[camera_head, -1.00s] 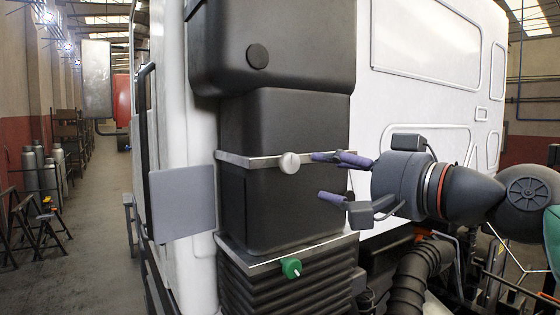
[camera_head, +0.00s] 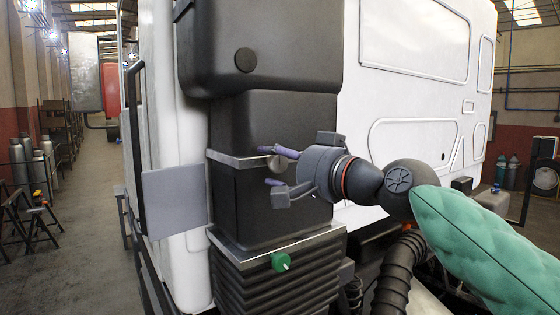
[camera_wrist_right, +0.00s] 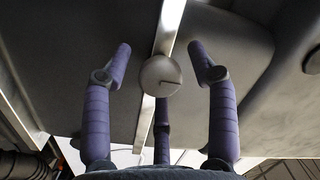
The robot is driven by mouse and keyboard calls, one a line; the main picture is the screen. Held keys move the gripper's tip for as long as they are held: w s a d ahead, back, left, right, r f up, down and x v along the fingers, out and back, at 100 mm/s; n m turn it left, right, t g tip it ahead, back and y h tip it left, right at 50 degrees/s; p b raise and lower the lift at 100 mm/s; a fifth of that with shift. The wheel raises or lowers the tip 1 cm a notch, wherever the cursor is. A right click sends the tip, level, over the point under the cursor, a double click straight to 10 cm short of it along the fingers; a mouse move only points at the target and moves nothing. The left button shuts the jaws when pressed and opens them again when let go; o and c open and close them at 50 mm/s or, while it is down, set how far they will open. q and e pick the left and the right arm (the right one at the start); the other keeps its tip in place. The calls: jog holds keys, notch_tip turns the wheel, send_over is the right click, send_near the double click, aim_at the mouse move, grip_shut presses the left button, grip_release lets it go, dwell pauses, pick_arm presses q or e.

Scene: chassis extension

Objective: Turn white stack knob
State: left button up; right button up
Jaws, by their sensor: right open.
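The white stack knob (camera_head: 277,163) sits on a metal band (camera_head: 232,158) across the black stack. In the head view it is partly hidden behind my right gripper (camera_head: 270,168). In the right wrist view the round pale knob (camera_wrist_right: 161,76) shows between the fingers of my open right gripper (camera_wrist_right: 163,65). One finger is to its left, one to its right and a third below it. I see gaps at the left and right fingers; whether the third touches the knob I cannot tell. My left gripper is not in view.
The white cab (camera_head: 425,75) stands behind, with a grey panel (camera_head: 174,200) at left. Black hoses (camera_head: 398,270) lie below my right arm. The aisle at far left is open.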

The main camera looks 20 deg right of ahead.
jog(key=shift+s, duration=0.15)
jog(key=c, duration=1.1)
jog(key=shift+c, duration=0.2)
jog(key=shift+r+n, duration=0.1)
jog(key=shift+n, duration=0.3)
